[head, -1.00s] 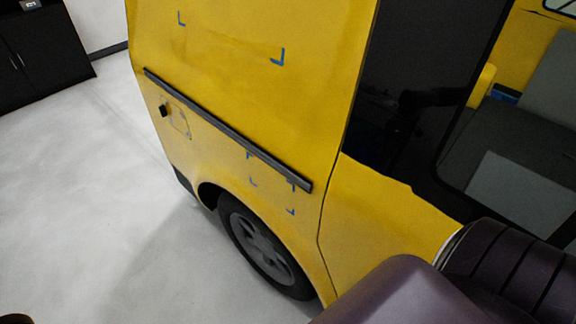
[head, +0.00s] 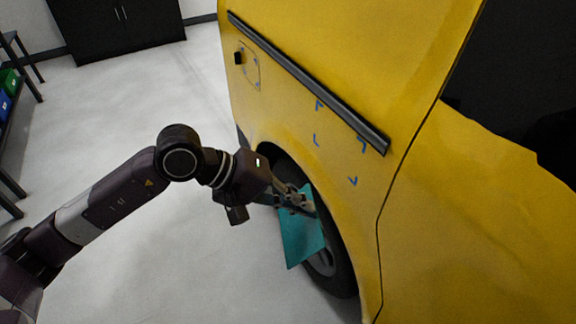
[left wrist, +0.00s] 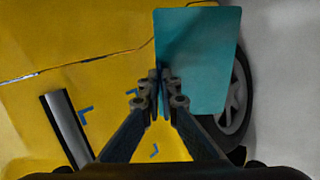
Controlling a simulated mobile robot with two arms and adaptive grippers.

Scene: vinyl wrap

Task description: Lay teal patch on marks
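The teal patch (head: 302,241) is a flat rectangular sheet hanging from my left gripper (head: 299,203), in front of the van's wheel. In the left wrist view the left gripper's fingers (left wrist: 161,88) are closed together at the edge of the teal patch (left wrist: 203,55). The blue corner marks (head: 336,143) are on the yellow van panel, below the black trim strip and above the wheel. Some marks (left wrist: 86,115) also show in the left wrist view, partly behind the fingers. The patch is apart from the marks. My right gripper is not in view.
The yellow van (head: 430,60) fills the right side, with a black trim strip (head: 310,85) and a wheel (head: 335,275) close to the patch. A black cabinet (head: 115,25) and a shelf with bins (head: 10,85) stand farther back. Grey floor (head: 150,110) is clear between.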

